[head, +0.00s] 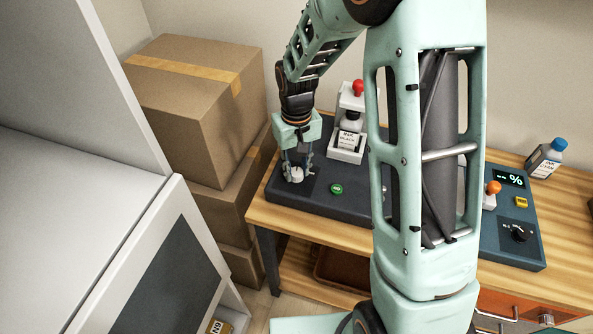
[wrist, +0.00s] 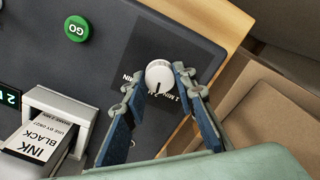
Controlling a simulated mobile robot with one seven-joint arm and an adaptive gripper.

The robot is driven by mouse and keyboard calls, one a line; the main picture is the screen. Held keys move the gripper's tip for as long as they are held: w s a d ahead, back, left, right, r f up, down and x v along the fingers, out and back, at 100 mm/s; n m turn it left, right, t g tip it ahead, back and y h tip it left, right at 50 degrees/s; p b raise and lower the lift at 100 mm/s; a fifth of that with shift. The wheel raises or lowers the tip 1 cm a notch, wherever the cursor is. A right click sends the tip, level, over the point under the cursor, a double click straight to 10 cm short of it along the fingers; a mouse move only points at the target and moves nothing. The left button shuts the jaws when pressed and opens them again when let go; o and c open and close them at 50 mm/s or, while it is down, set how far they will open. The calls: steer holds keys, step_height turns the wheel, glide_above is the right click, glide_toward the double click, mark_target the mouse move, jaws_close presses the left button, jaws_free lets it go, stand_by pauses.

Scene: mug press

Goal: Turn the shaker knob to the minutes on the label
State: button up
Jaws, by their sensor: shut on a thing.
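The shaker knob (wrist: 158,74) is white and round with a dark pointer line, on a black square plate. Minute marks beside it are partly hidden; "1 MIN" can be read. My gripper (wrist: 156,82) points down with its fingers on both sides of the knob, shut on it. In the head view the gripper (head: 297,168) is over the white knob (head: 295,176) at the left end of the dark console (head: 310,205).
A green GO button (head: 336,188) is right of the knob. A white stand with a red knob (head: 357,88) rises behind. Cardboard boxes (head: 195,90) are close on the left. Another console (head: 515,240) and a blue-capped bottle (head: 545,160) stand right.

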mark_target(297, 171)
steer(key=shift+m+b, duration=0.35)
steer(key=shift+m, duration=0.75)
steer(key=o, duration=1.2)
steer(key=shift+c, duration=0.2)
step_height(297, 171, up, 12)
